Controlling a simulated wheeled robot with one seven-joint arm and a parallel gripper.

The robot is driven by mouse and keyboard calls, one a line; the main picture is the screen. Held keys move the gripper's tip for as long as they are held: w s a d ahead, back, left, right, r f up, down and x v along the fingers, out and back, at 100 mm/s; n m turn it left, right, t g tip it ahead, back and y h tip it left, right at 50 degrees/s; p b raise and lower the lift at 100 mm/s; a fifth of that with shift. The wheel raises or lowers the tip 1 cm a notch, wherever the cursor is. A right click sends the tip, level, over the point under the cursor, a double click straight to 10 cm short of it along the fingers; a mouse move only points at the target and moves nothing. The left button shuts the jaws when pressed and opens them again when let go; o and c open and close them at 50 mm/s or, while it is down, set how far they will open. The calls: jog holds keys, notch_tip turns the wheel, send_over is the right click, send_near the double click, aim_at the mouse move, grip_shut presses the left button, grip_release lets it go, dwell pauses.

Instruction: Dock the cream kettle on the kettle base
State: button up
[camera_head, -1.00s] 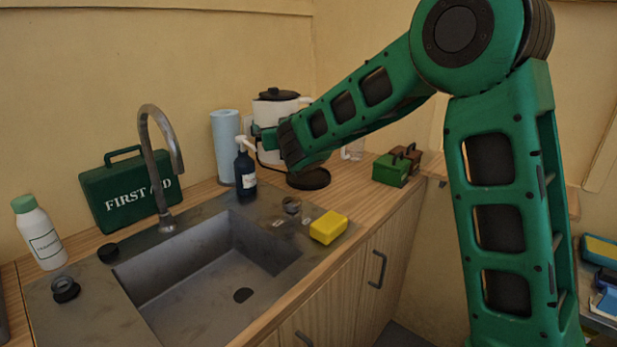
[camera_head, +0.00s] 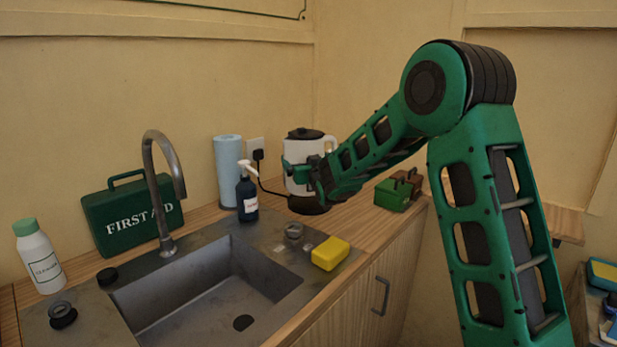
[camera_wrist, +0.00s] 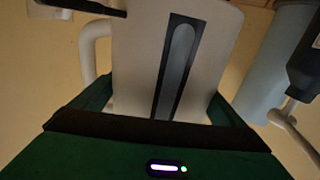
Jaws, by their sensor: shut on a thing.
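The cream kettle (camera_head: 298,187) with a black lid stands upright at the back of the counter, right of the paper roll. My gripper (camera_head: 304,175) is shut around its body from the front. The dark round kettle base (camera_head: 307,208) shows directly beneath the kettle. I cannot tell whether the kettle rests on it or hovers just above. In the wrist view the kettle body (camera_wrist: 205,60), with its dark vertical window strip, fills the space between my fingers (camera_wrist: 165,105). Its handle shows at the left there; its underside is hidden.
A dark spray bottle (camera_head: 247,197) and blue paper roll (camera_head: 228,170) stand left of the kettle. A black cord runs from the wall socket (camera_head: 256,151) towards the base. A green box (camera_head: 391,196) is to the right. The sink (camera_head: 205,285) and yellow sponge (camera_head: 331,254) are in front.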

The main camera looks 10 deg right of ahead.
jog(key=shift+w+d+f, duration=0.6)
jog(key=shift+w+d, duration=0.05)
jog(key=shift+d, duration=0.25)
jog(key=shift+f, duration=2.05)
jog(key=o, duration=1.2)
jog(key=shift+s, duration=0.1)
jog(key=s, duration=0.7)
jog(key=shift+s+d, duration=0.15)
